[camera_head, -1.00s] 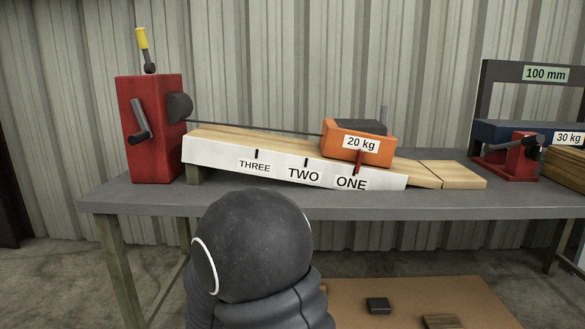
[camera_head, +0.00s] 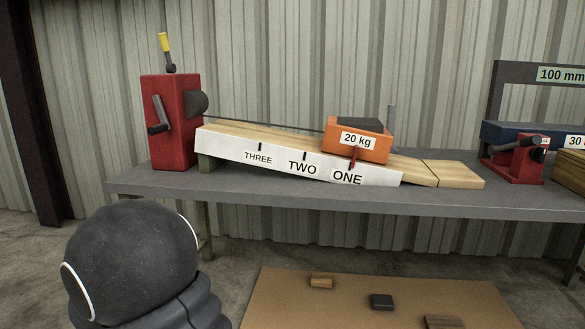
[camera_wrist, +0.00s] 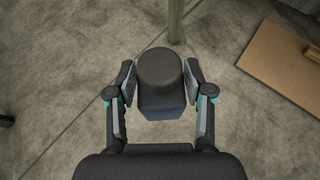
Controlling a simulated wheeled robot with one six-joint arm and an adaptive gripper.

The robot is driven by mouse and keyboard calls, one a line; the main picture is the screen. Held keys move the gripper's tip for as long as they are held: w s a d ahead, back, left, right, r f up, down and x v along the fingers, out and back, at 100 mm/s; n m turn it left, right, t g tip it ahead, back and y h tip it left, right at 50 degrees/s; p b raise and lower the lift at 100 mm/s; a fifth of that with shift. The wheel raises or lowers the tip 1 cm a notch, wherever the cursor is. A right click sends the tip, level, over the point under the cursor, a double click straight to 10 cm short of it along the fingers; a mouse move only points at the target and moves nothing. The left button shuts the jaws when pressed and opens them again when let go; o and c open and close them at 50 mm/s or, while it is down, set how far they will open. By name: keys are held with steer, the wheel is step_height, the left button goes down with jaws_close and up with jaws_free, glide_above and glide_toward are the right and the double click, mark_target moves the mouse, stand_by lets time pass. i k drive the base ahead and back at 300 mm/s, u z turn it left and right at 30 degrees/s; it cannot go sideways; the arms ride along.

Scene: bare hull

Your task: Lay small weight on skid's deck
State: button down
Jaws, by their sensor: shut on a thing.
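The orange skid (camera_head: 357,147) with a "20 kg" label sits low on the wooden ramp (camera_head: 260,134), above the mark ONE. Its deck (camera_head: 362,125) looks dark on top; I cannot tell whether that is the bare deck or a thing lying on it. In the wrist view my gripper (camera_wrist: 160,88) is shut on a dark, round-topped weight (camera_wrist: 160,68), one finger on each side. It is held over bare concrete floor, away from the skid. My gripper and the weight do not show in the head view.
The ramp stands on a grey table (camera_head: 300,193). A red winch (camera_head: 170,122) at left joins the skid by a cable. A red clamp (camera_head: 518,158) stands at right. A brown board (camera_head: 350,300) on the floor holds a dark block (camera_head: 381,301) and wooden pieces.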

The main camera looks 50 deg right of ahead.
mark_target(360, 121)
steer(key=u, duration=0.15)
steer(key=k, duration=0.55)
steer(key=z, duration=1.55)
